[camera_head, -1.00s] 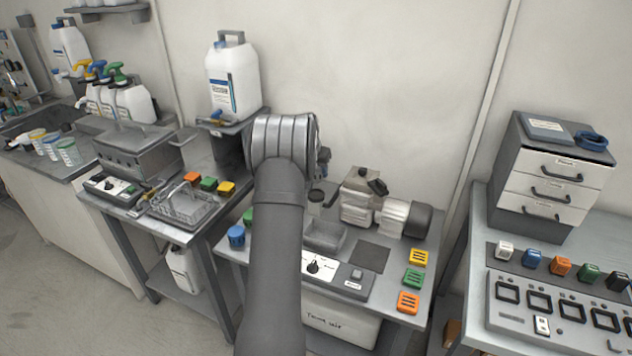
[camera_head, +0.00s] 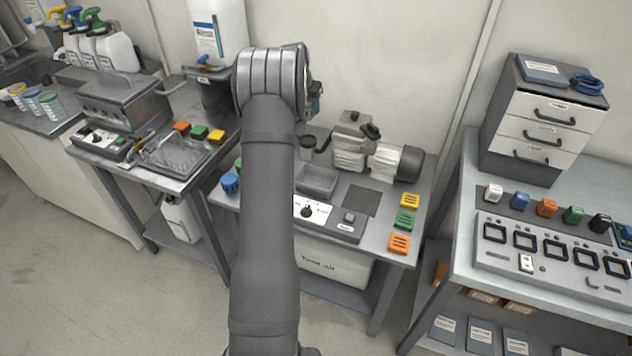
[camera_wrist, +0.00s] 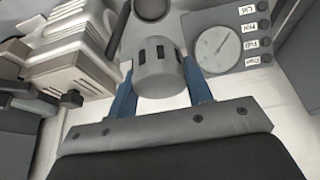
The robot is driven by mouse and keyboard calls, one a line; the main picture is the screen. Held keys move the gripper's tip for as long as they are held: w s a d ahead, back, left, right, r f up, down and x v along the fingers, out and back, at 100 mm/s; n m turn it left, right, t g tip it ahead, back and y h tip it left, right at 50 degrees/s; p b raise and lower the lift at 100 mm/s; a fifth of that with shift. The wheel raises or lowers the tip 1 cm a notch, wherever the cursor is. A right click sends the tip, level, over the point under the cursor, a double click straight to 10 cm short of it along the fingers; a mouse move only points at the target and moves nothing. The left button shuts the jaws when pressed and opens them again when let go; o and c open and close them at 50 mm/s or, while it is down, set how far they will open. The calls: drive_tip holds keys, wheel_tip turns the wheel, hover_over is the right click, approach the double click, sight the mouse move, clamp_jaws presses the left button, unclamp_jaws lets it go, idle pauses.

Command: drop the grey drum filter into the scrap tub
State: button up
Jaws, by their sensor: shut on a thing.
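The grey drum filter (camera_wrist: 160,70), a short cylinder with dark slots, sits between the blue fingers of my gripper (camera_wrist: 160,88) in the wrist view. The fingers are shut on its sides. A dark round opening lies just beyond its far end; I cannot tell whether the two touch. In the head view the filter is not clearly seen, and only a sliver of my gripper (camera_head: 314,98) shows past my arm. A small grey open-topped tub (camera_head: 317,181), possibly the scrap tub, stands on the middle bench; its label is not readable.
The compressor (camera_head: 352,148) with its ribbed white motor (camera_head: 384,163) stands right of the tub; its ribbed body (camera_wrist: 75,60) fills the wrist view's left. A round dial (camera_wrist: 214,48) is at right there. Coloured blocks (camera_head: 405,220) line the bench edge. A white bin (camera_head: 335,265) stands below.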

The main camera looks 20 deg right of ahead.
drive_tip(key=s+a+f+n+y, duration=0.1)
drive_tip(key=s+a+f+n, duration=0.2)
drive_tip(key=a, duration=0.7)
drive_tip(key=s+a+f+n+t+y, duration=0.1)
drive_tip(key=s+a+f+n, duration=0.3)
drive_tip(key=a, duration=0.6)
drive_tip(key=s+a+f+y, duration=0.15)
drive_tip(key=s+a, duration=0.35)
drive_tip(key=a, duration=0.5)
drive_tip(key=s+d+m+g+h, duration=0.15)
drive_tip(key=d+m, duration=0.25)
drive_tip(key=d, duration=1.1)
drive_tip(key=s+d+m+t+h, duration=0.1)
drive_tip(key=s+d+m+h, duration=0.15)
drive_tip(key=d, duration=1.15)
drive_tip(key=shift+m+g+y, duration=0.25)
drive_tip(key=shift+w+f, duration=0.15)
drive_tip(key=shift+f, duration=0.8)
drive_tip(key=shift+w+f, duration=0.2)
drive_tip(key=shift+f, duration=0.8)
drive_tip(key=shift+w+f, duration=0.15)
drive_tip(key=shift+f, duration=0.8)
drive_tip(key=o, duration=1)
